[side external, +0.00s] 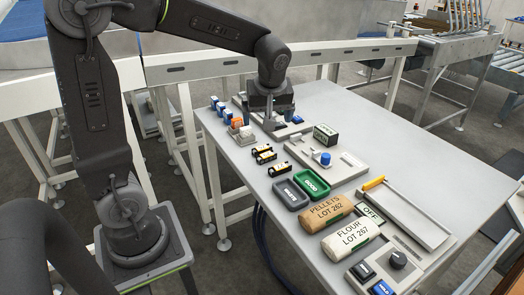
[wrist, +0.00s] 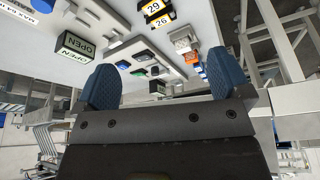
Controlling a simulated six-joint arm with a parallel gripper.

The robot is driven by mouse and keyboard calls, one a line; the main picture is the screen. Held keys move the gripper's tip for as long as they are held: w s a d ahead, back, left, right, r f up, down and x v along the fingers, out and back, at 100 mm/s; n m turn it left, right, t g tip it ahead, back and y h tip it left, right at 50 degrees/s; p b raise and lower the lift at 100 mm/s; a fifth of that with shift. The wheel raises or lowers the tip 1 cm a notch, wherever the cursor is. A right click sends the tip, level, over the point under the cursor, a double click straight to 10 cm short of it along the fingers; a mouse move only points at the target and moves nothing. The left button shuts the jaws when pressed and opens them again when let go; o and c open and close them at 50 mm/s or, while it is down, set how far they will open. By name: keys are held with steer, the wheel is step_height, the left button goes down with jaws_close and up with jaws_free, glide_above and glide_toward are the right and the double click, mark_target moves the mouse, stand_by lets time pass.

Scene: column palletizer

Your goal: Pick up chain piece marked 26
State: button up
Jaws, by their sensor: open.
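The chain piece marked 26 (wrist: 160,22) is a small yellow, black and white block near the top of the wrist view. A like piece marked 29 (wrist: 152,7) lies beside it.
The grey table (side external: 335,105) also bears green and dark trays (side external: 314,184), lot-labelled bags (side external: 326,213), and a fixture with a blue knob (side external: 325,159). A black OPEN block (wrist: 76,46) and a white block (wrist: 184,40) stand near my gripper. Bare table lies at the far right.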

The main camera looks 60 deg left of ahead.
steer(key=w+a+f+n+g, duration=0.1)
steer(key=w+a+f+n, duration=0.2)
steer(key=a+n, duration=0.1)
glide_above(261, 147)
steer(key=d, duration=0.2)
steer(key=shift+y, duration=0.4)
step_height(261, 147, down, 8)
steer(key=shift+d+f, duration=0.1)
steer(key=shift+f, duration=0.15)
steer(key=shift+x, duration=2.65)
steer(key=shift+r, duration=0.1)
steer(key=shift+c, duration=0.4)
steer(key=c, duration=1)
steer(key=shift+o, duration=0.2)
steer(key=shift+r, duration=0.15)
